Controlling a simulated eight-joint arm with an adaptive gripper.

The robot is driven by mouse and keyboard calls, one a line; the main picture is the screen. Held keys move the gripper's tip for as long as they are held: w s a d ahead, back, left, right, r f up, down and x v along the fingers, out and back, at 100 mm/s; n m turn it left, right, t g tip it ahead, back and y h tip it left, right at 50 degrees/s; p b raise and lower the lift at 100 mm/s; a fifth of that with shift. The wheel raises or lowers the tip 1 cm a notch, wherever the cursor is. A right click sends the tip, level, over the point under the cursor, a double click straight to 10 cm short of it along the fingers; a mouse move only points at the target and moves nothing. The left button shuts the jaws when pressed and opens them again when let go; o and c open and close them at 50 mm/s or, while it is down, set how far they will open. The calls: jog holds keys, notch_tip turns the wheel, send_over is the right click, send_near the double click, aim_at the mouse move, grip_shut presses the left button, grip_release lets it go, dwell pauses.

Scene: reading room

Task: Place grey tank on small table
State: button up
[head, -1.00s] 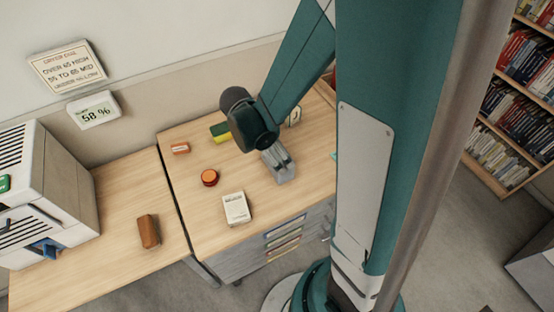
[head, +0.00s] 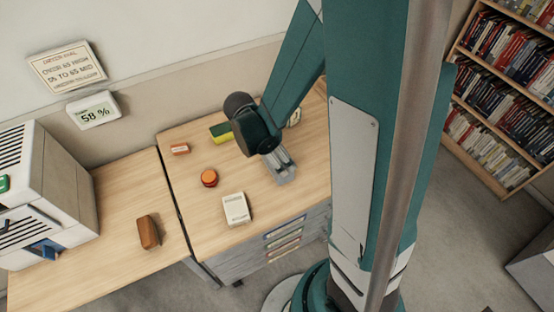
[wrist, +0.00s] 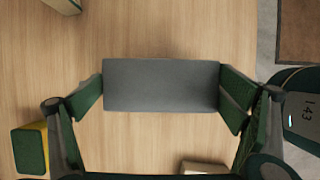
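My gripper (head: 282,168) is low over the right-hand wooden tabletop. In the wrist view, a plain grey block, which I take to be the grey tank (wrist: 161,85), lies between the two finger pads. Both pads appear to touch its ends, so my gripper (wrist: 161,88) is shut on it. In the head view the tank is hard to tell from the grey fingers. I cannot tell whether it rests on the wood or hangs just above it. I cannot tell which surface is the small table.
The right desk (head: 190,225) holds a yellow-green sponge (head: 221,132), orange-red round thing (head: 209,178), small orange block (head: 180,149) and white box (head: 236,209). The left desk (head: 90,270) holds a brown object (head: 148,232) and white machine (head: 50,190). A bookshelf (head: 500,100) stands right.

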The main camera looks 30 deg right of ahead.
jog(key=c, duration=0.4)
jog(key=shift+o, duration=0.2)
jog(key=shift+r, duration=0.1)
jog(key=shift+r+p, duration=0.9)
jog(key=shift+r, duration=3.95)
jog(key=shift+r, duration=0.2)
